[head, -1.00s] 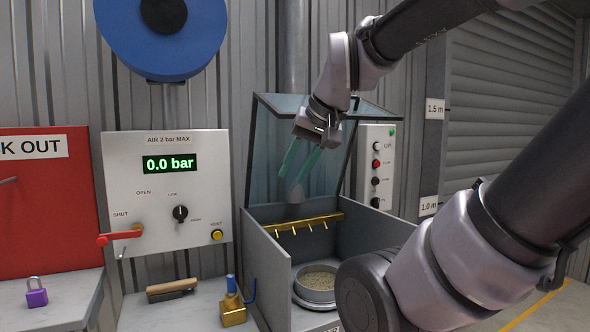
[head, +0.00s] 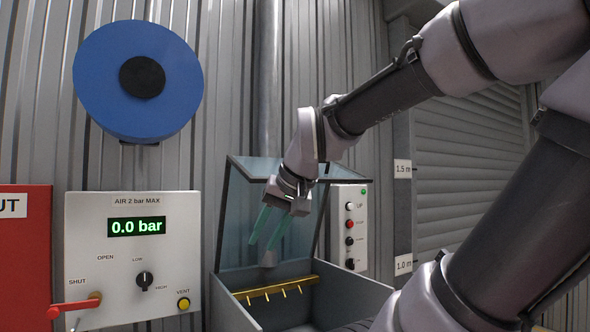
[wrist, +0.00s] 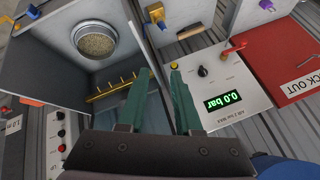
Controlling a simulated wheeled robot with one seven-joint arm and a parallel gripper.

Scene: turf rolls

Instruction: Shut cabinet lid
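The cabinet lid (head: 238,205) is a clear, dark-framed panel in the head view. It stands raised and tilted up at the back of the grey open cabinet (head: 352,290). The cabinet also shows in the wrist view (wrist: 50,82), with a brass hook rail (wrist: 112,88) and a round dish of grains (wrist: 96,42) inside. My gripper (head: 261,245) is above the rail, overlapping the lid in the picture; I cannot tell whether it touches it. In the wrist view its teal fingers (wrist: 160,76) are apart with nothing between them.
A pressure panel (head: 85,235) with a red lever (head: 72,308) is left of the cabinet, beside a red lockout board (head: 25,260). A blue reel (head: 95,85) hangs above. A button box (head: 337,225) is behind the lid to the right. A pipe (head: 268,80) runs up the wall.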

